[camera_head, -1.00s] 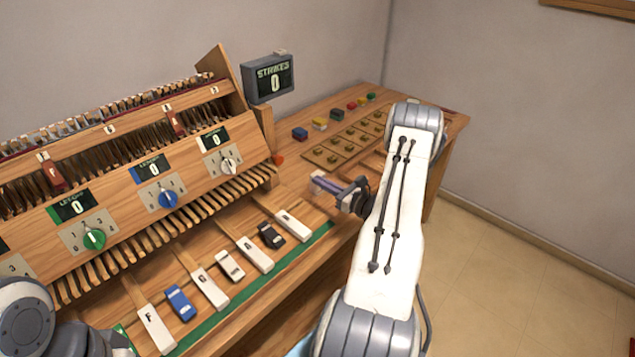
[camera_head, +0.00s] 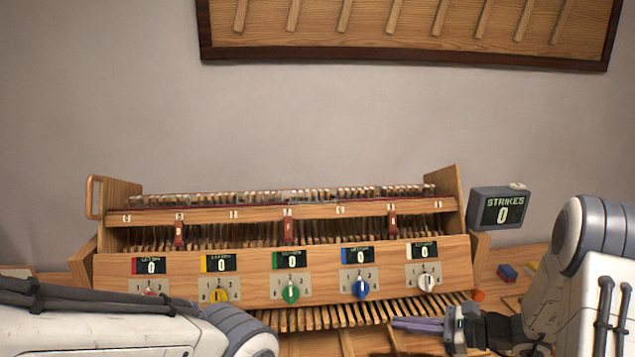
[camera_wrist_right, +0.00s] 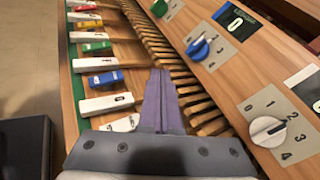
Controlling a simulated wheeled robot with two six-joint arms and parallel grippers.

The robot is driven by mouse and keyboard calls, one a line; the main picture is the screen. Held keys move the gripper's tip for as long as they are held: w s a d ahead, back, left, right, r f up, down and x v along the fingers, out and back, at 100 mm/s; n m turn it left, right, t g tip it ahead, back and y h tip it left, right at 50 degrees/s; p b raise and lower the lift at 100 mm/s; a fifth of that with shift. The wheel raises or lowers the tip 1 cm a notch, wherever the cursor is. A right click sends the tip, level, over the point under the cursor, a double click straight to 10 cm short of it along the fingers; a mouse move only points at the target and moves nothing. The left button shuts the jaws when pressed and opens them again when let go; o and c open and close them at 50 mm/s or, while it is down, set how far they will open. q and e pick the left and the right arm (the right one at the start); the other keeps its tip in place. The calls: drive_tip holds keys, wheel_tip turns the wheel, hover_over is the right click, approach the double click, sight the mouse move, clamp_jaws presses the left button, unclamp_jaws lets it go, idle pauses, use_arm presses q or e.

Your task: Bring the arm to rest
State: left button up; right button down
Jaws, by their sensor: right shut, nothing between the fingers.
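My right arm comes in at the right of the head view. Its right gripper (camera_head: 398,323) points left in front of the lower right part of the wooden piano mechanism (camera_head: 330,295). In the right wrist view the purple fingers of this gripper (camera_wrist_right: 160,80) are together with nothing between them. They lie over the strip between the keys and the slanted dial panel. My left arm shows at the bottom left of the head view, but its gripper is out of view.
White and coloured keys (camera_wrist_right: 106,104) line the left of the wrist view. The dial panel has coloured knobs, such as a blue knob (camera_head: 360,288) and a white knob (camera_head: 426,282). A strikes display (camera_head: 500,208) reading 0 stands at the right.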

drive_tip(key=s+a+r+n+g+h, duration=0.3)
drive_tip(key=s+a+n+g, duration=0.7)
drive_tip(key=s+a, duration=0.4)
drive_tip(key=s+r+n+t+h, duration=0.2)
drive_tip(key=s+n+t+h, duration=0.1)
drive_tip(key=s+n+h, duration=0.6)
drive_tip(key=s+a+n, duration=0.1)
drive_tip(key=s+n, duration=0.3)
drive_tip(key=n, duration=0.4)
drive_tip(key=shift+s+r+n, duration=0.15)
drive_tip(key=shift+s+n, duration=0.2)
drive_tip(key=shift+n, duration=0.05)
